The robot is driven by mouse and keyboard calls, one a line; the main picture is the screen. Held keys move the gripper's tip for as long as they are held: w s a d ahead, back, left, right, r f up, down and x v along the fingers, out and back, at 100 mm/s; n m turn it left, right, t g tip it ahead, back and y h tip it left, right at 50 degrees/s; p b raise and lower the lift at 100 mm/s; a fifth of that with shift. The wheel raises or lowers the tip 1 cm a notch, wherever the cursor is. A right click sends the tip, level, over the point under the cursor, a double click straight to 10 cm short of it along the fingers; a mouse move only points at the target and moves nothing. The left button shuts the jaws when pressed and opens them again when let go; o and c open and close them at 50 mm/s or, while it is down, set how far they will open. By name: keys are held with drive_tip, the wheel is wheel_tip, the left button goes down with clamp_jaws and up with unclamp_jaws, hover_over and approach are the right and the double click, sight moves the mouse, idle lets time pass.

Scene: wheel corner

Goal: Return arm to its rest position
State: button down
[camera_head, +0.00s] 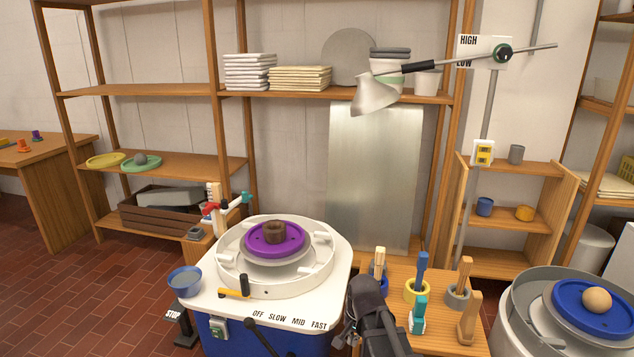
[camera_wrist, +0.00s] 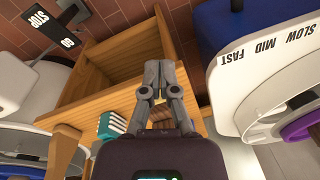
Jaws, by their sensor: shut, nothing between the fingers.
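My gripper (camera_wrist: 160,68) points away from the camera in the wrist view, its two grey fingers together and empty. In the head view my gripper (camera_head: 343,338) is at the bottom, between the white-topped wheel (camera_head: 335,262) and the wooden tool table (camera_head: 440,335). It is partly cut off by the frame's lower edge. In the wrist view the fingers overlap the wooden table (camera_wrist: 110,50) and touch nothing that I can make out.
The wheel's speed panel (camera_wrist: 262,52) is close on the right in the wrist view. Tool pots, including a yellow ring-shaped one (camera_head: 416,291), stand on the table. A second wheel with a blue disc (camera_head: 570,308) is at right. Open brick floor (camera_head: 70,300) lies at left.

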drive_tip(key=s+d+n, duration=0.6)
drive_tip(key=s+d, duration=0.2)
wheel_tip(320, 180, up, 31)
drive_tip(key=p, duration=3.1)
drive_tip(key=shift+w+a+r+g+h, duration=0.15)
drive_tip(key=shift+w+a+g+h, duration=0.1)
drive_tip(key=shift+g+h, duration=0.15)
